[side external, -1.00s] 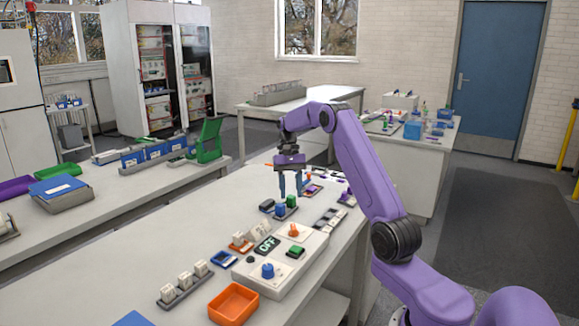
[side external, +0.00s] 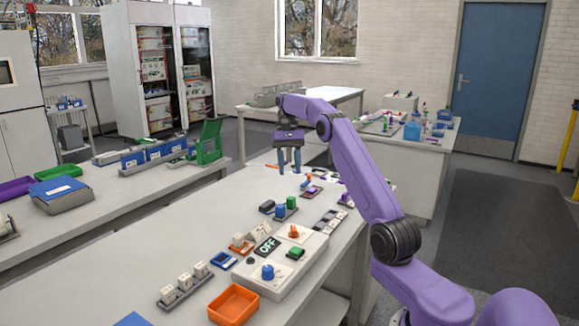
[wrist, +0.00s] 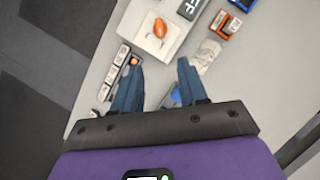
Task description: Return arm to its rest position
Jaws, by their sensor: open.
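My gripper (side external: 288,160) is in the air above the far part of the workbench (side external: 180,245) in the side external view. Its two blue fingers point down, apart, with nothing between them. In the wrist view my gripper (wrist: 155,85) also shows open and empty over the bench. The cycler box (side external: 287,273) stands nearer the camera, with an OFF display (side external: 267,246), an orange knob (side external: 295,233), a blue knob (side external: 268,271) and a green button (side external: 296,252). The orange knob also shows in the wrist view (wrist: 160,27).
A tray with blue and green pieces (side external: 285,212) sits between my gripper and the box. An orange bin (side external: 233,304) and a rack of white cells (side external: 184,285) lie at the near edge. The bench's left part is mostly clear. A second bench (side external: 110,205) stands left.

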